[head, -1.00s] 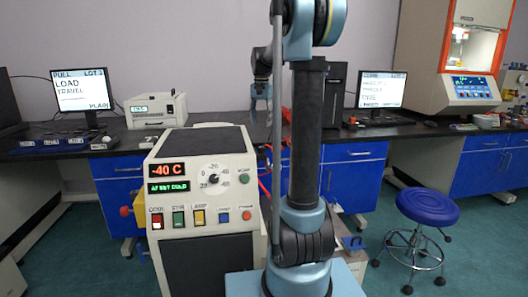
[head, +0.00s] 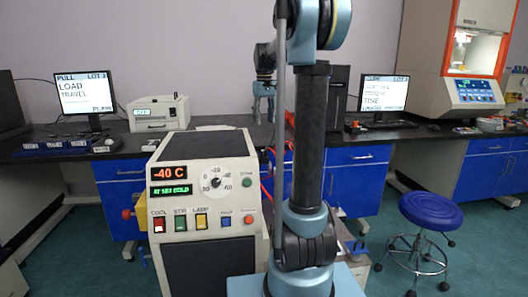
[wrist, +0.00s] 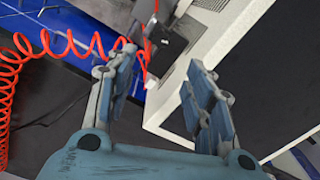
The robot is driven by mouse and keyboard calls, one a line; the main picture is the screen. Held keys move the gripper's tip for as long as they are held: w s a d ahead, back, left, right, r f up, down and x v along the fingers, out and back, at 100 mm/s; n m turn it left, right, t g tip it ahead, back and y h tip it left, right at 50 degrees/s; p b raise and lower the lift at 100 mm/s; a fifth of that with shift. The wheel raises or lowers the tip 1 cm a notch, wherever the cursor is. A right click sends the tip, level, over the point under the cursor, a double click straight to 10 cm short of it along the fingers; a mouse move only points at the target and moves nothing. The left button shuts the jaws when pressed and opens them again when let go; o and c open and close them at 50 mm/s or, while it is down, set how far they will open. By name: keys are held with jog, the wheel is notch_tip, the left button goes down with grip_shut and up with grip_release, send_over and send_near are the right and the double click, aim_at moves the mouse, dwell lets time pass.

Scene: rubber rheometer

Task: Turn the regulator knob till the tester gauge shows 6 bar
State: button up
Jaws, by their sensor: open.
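My gripper (head: 263,90) is raised behind my arm column in the head view. In the wrist view its fingers (wrist: 160,70) are spread apart with nothing between them. Beyond the fingertips is a dark fitting (wrist: 168,38), beside a red coiled hose (wrist: 75,42). I cannot tell whether this fitting carries the regulator knob. The red hose also shows in the head view (head: 266,172), partly hidden by my arm. I cannot make out the tester gauge or its reading in either view.
A cream cold cabinet (head: 208,143) with a dial and "-40 C" display stands in front. Behind it runs a dark-topped bench (head: 40,148) with two monitors (head: 85,92) (head: 384,93). A blue stool (head: 429,210) stands on open floor at right.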

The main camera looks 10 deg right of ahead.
aim_at(264, 150)
notch_tip(264, 150, down, 15)
jog(key=shift+r, duration=0.1)
dwell(0.4)
jog(key=shift+c, duration=0.3)
jog(key=c, duration=1)
